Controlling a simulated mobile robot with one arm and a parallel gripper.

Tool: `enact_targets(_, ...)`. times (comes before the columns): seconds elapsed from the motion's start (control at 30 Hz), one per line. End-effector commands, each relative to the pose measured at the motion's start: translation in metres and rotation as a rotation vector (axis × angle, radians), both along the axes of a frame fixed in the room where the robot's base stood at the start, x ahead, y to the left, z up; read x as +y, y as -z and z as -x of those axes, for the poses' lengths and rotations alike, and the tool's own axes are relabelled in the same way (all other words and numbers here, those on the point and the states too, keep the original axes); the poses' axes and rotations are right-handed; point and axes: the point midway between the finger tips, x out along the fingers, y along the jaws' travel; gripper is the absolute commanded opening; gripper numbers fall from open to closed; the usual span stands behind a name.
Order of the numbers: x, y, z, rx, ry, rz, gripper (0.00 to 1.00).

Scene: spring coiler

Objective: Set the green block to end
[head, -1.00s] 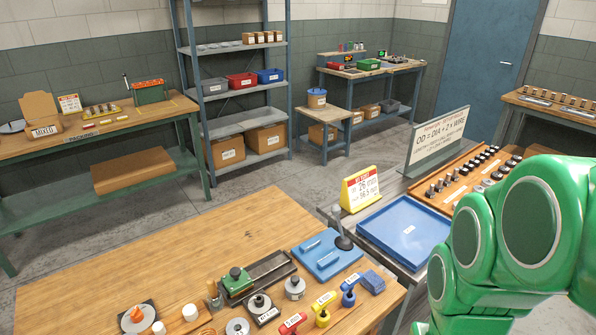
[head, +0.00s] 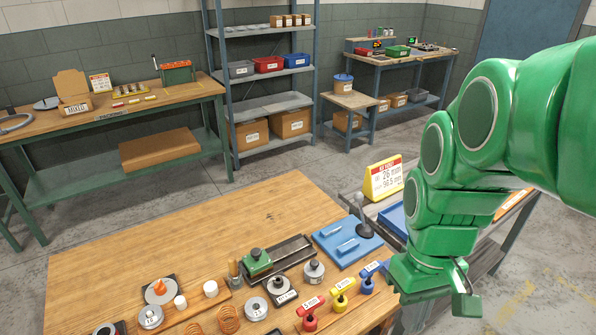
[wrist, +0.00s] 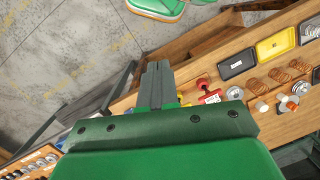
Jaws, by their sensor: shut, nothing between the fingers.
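The green block (head: 257,262) has a dark round knob on top. It sits at the left end of a dark slotted rail (head: 292,250) on the wooden bench (head: 170,245). My gripper (head: 466,303) is shut and empty, off the bench's right side and well to the right of the block. Its closed fingers show in the wrist view (wrist: 157,75). I cannot make out the green block in the wrist view.
A blue tray (head: 346,244) with a lever lies beside the rail. The bench's back left is clear.

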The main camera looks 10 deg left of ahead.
Motion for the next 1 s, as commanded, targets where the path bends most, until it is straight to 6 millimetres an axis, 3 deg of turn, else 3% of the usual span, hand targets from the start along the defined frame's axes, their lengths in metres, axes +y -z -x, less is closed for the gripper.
enact_targets(0.3, 0.044, -0.010, -0.045, 0.018, -0.264, -0.022, 0.00)
enact_targets(0.67, 0.086, -0.015, -0.101, 0.008, -0.449, 0.020, 0.00)
enact_targets(1.0, 0.139, -0.014, -0.145, 0.000, -0.633, 0.059, 0.00)
